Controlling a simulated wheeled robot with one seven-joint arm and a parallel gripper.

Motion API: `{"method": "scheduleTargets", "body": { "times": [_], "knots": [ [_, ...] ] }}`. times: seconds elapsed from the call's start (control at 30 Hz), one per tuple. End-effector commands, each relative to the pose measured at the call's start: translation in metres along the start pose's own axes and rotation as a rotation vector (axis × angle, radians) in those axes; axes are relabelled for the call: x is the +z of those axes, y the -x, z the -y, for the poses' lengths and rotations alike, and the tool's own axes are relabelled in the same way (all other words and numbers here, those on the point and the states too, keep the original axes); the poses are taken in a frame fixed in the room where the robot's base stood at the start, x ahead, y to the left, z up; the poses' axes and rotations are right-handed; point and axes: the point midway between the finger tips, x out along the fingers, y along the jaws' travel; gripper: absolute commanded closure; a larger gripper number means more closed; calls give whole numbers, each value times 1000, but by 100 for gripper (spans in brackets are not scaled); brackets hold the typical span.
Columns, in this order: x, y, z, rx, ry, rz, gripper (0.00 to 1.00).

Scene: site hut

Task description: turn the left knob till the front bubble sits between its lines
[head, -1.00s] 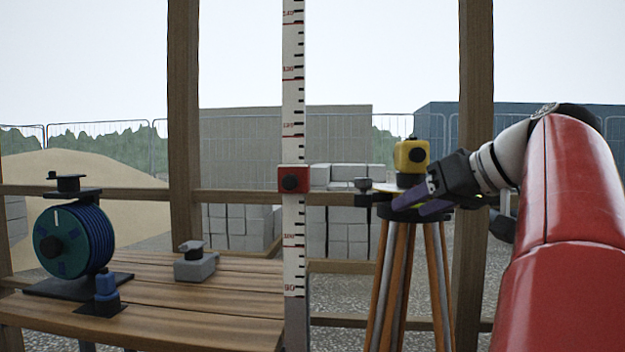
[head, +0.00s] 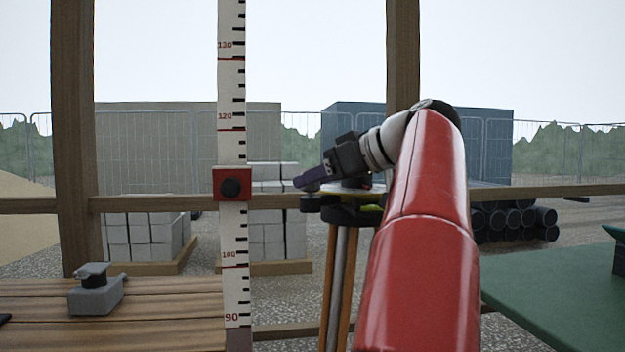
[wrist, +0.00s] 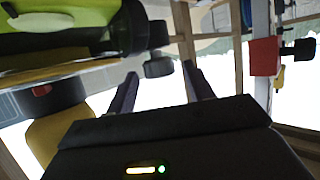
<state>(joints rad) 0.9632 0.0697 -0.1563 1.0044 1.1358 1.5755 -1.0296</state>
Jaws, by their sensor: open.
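The tripod (head: 337,270) with its dark head (head: 348,213) stands right of the staff, partly behind my arm. A small dark knob (head: 310,203) sticks out at the head's left, just below my gripper (head: 303,182). In the wrist view a dark knob (wrist: 158,66) shows beyond and between the fingertips of my gripper (wrist: 160,72), with no clear contact. The gripper is open and empty. A green vial (wrist: 60,17) with a pale oval lies at the upper left of the wrist view; I cannot make out its lines. The yellow instrument is mostly hidden in the head view.
A measuring staff (head: 232,120) with a red clamp (head: 232,184) stands left of my gripper. A wooden bench (head: 160,310) with a grey block (head: 95,294) is at lower left. A green table (head: 570,290) is at right. Wooden posts and a rail frame the opening.

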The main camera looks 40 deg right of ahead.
Motion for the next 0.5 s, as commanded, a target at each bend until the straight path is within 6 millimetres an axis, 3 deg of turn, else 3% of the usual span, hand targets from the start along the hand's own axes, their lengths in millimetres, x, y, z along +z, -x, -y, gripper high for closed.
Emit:
{"method": "scheduleTargets", "body": {
  "times": [0.13,0.4,0.5],
  "knots": [
    [0,-11,0,0,0,0,48],
    [0,-13,0,1,0,0,48],
    [0,-13,0,1,0,0,60]
  ]
}}
